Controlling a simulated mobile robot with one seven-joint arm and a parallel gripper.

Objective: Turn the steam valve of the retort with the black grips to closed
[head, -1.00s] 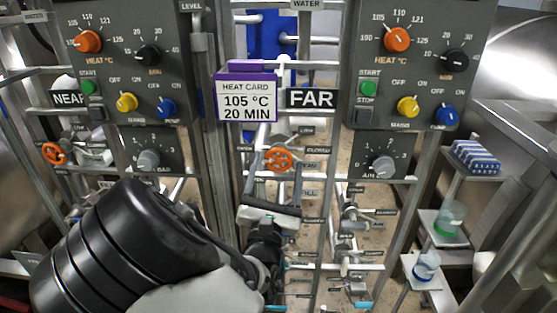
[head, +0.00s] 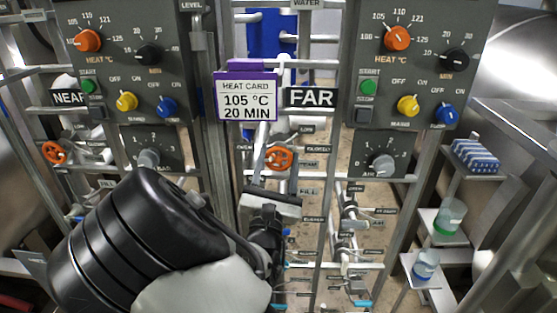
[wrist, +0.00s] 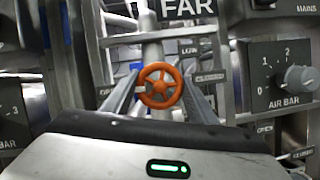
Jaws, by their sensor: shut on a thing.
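The orange steam valve wheel (head: 279,158) sits under the FAR sign (head: 311,97), with a CLOSED label (head: 319,149) to its right. It also shows in the wrist view (wrist: 160,85), where a pale mark on its left side points toward the partly hidden OPEN label (wrist: 106,91). My gripper (head: 279,172) is at the wheel from below, its fingers on either side and shut on it. The exact finger contact is hard to see. A second orange wheel (head: 55,152) is on the left, near the NEAR sign (head: 69,98). Black grips cannot be made out.
Two grey control panels (head: 476,30) flank the far wheel. A purple-topped heat card (head: 246,97) hangs above left of it. Pipes and small labelled valves crowd the space below. Shelves on the right hold a blue-striped block (head: 474,156) and small jars (head: 449,218).

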